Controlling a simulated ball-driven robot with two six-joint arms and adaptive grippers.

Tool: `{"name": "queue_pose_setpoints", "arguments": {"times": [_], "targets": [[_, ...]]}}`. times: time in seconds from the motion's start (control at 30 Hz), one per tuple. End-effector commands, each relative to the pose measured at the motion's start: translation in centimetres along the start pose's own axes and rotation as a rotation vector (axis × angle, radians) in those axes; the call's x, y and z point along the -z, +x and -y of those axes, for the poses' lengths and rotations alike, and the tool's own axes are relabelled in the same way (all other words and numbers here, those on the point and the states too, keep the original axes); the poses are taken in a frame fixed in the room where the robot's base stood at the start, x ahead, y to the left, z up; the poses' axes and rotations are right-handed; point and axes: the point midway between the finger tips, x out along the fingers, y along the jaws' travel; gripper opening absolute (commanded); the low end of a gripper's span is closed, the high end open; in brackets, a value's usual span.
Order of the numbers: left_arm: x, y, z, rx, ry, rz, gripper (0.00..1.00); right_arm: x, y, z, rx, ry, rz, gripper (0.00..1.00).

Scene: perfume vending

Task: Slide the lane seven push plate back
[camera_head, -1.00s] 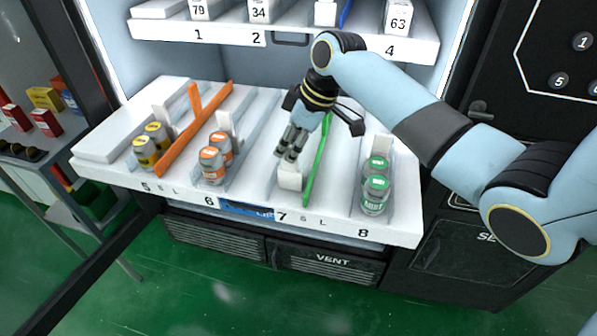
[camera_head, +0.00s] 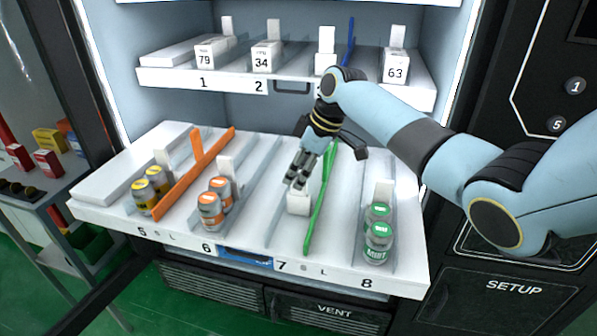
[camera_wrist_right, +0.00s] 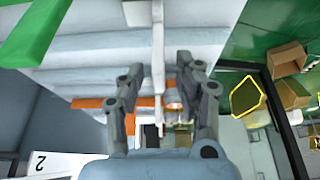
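The lane seven push plate (camera_head: 298,202) is a small white block in the lane to the left of the green divider (camera_head: 320,205). It stands some way back from the front lip marked 7. My right gripper (camera_head: 297,182) is at the plate, with its fingertips at the plate's top; the exact contact is hidden. In the right wrist view my right gripper (camera_wrist_right: 162,78) has its fingers apart, with a white upright part (camera_wrist_right: 157,50) seen between them. I cannot tell whether they touch it. My left gripper is not in view.
Mint jars (camera_head: 378,243) stand in lane 8 and orange-lidded jars (camera_head: 210,208) in lane 6. An orange divider (camera_head: 190,177) lies farther left, beside yellow-lidded jars (camera_head: 145,195). The upper shelf (camera_head: 180,78) hangs behind. Lane seven is bare in front of the plate.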

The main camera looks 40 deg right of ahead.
Motion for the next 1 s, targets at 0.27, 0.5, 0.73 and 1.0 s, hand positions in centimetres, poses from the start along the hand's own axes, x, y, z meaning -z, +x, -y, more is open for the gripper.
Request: {"name": "queue_pose_setpoints", "arguments": {"times": [0.27,0.5,0.73,1.0], "targets": [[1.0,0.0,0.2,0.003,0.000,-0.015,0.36,0.0,-1.2,-0.1,-0.003,0.000,0.000,0.35],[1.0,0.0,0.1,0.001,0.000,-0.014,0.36,0.0,-6.3,-0.1,-0.005,-0.003,0.000,0.35],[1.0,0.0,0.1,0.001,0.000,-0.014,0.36,-0.1,-10.6,-0.1,-0.003,-0.001,0.001,0.35],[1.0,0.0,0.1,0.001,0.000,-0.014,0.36,0.0,-12.0,0.0,0.000,0.000,0.001,0.35]]}}
